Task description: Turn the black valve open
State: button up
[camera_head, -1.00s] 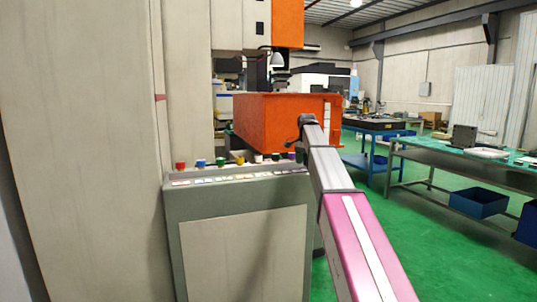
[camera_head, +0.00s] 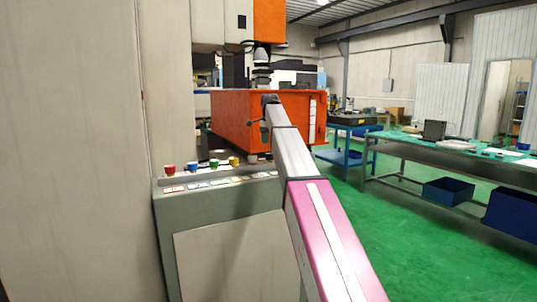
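A grey control panel (camera_head: 250,192) stands in front of me with a row of coloured knobs along its top. Red (camera_head: 169,169), blue (camera_head: 192,167), green (camera_head: 214,164) and yellow (camera_head: 234,161) knobs show at its left part. I cannot make out the black valve; my arm covers the right part of the row. My arm reaches up and away over the panel's right side, its dark far end in front of the orange tank. My gripper is hidden beyond that end, so its opening and its distance to the knobs do not show.
The orange tank (camera_head: 232,119) of the machine stands behind the panel. A tall beige cabinet (camera_head: 70,150) closes off the left. At right are a long workbench (camera_head: 455,158) with blue bins (camera_head: 449,191) below and a blue cart (camera_head: 345,158). Green floor between is clear.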

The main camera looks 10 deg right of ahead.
aim_at(270, 154)
notch_tip(270, 154, down, 6)
jog(key=shift+r, duration=0.1)
dwell(0.4)
jog(key=c, duration=0.9)
